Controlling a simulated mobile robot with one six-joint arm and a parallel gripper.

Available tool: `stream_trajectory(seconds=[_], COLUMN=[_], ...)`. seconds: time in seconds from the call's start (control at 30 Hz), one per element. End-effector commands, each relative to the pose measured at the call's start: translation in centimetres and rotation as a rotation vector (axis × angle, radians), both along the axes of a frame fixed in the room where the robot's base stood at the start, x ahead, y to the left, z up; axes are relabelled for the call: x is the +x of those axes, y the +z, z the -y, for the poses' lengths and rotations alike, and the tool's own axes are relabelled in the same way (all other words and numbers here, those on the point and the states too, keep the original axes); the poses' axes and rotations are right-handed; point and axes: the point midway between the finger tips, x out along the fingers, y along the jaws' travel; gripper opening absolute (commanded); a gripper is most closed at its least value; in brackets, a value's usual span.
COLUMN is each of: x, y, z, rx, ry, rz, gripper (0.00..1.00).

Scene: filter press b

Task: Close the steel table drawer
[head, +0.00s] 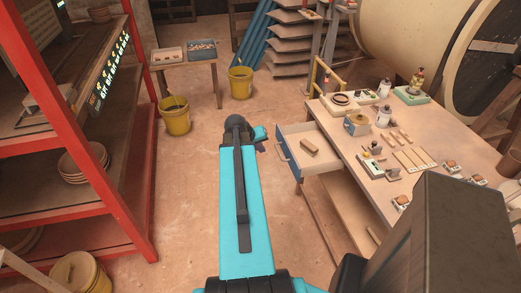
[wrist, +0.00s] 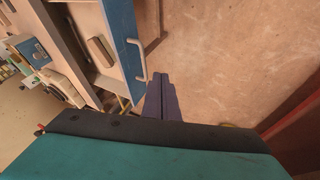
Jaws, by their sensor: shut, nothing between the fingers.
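The steel table (head: 385,150) stands at the right in the head view. Its drawer (head: 325,158) is pulled out to the left, with a blue front (head: 288,160) and a wooden block (head: 309,147) lying inside. In the wrist view, the blue front (wrist: 124,45) carries a pale bar handle (wrist: 140,62). My gripper (head: 262,146) is just left of the drawer front in the head view, largely hidden by my arm. In the wrist view, my gripper's dark fingers (wrist: 165,88) are together and empty, beside the lower end of the handle. I cannot tell whether they touch it.
Small tools, jars and trays cover the tabletop. A red rack (head: 130,215) stands at the left. Yellow buckets (head: 175,116) and a small table (head: 184,62) are at the back left. The floor left of the drawer is clear.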

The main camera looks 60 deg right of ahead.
Motion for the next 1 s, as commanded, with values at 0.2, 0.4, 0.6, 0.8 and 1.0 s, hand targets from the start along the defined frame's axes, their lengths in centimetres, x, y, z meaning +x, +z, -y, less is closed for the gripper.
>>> stream_trajectory(seconds=[0.2,0.4,0.6,0.8,1.0], x=[-0.3,-0.5,-0.8,-1.1,-3.0], y=[-1.7,-3.4,-5.2,-7.0,-7.4], z=[1.3,2.4,3.6,4.8,6.2], rx=[0.001,0.002,0.001,0.001,0.001], ry=[-0.002,-0.002,-0.002,-0.003,-0.004], rz=[-0.001,-0.001,-0.001,-0.001,0.000], gripper=[0.00,0.00,0.00,0.00,0.00])
